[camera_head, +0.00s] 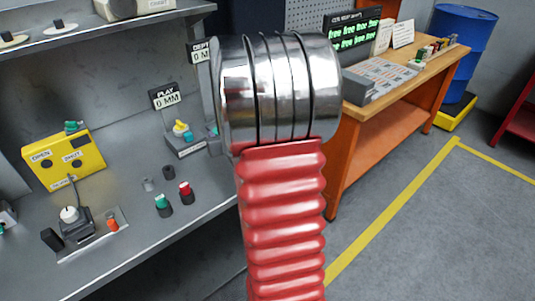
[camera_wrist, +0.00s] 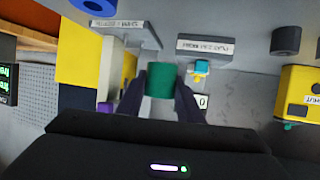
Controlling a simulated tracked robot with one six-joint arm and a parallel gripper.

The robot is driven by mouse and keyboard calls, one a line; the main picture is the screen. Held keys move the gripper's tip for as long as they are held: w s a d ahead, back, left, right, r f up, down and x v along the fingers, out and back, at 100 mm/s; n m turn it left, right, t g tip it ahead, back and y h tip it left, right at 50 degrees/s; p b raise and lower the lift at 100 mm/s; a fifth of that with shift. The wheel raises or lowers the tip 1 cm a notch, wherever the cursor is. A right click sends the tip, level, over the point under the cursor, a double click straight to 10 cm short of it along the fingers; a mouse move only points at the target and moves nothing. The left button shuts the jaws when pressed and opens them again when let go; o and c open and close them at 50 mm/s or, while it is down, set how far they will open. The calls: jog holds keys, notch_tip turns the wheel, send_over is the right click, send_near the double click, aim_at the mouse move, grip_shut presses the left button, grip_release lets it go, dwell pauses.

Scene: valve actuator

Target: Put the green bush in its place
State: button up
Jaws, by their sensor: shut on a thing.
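The green bush (camera_wrist: 160,83) is between the two dark fingers of my gripper (camera_wrist: 161,76) in the wrist view. The gripper is shut on it, with one finger at each side. Behind the bush are a grey labelled block (camera_wrist: 205,48) with a small yellow and cyan part (camera_wrist: 200,68), and a grey surface. I cannot tell if the bush touches anything but the fingers. In the head view my arm covers the middle, and neither the gripper nor the held bush can be made out. The bush's place cannot be made out for certain.
On the grey bench stand a yellow OPEN/SHUT box (camera_head: 64,161), a green-topped piece (camera_head: 162,202), a red-topped piece (camera_head: 185,189) and a PLAY readout (camera_head: 165,97). An orange workbench (camera_head: 365,140) and blue drum (camera_head: 461,48) are at right.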

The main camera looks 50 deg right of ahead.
jog(key=s+d+r, duration=0.1)
jog(key=s+d, duration=0.9)
jog(key=d, duration=0.2)
jog(key=shift+d+r, duration=0.15)
jog(key=shift+r, duration=0.15)
jog(key=shift+f, duration=2.55)
jog(key=shift+f, duration=2.3)
jog(key=shift+f, duration=0.15)
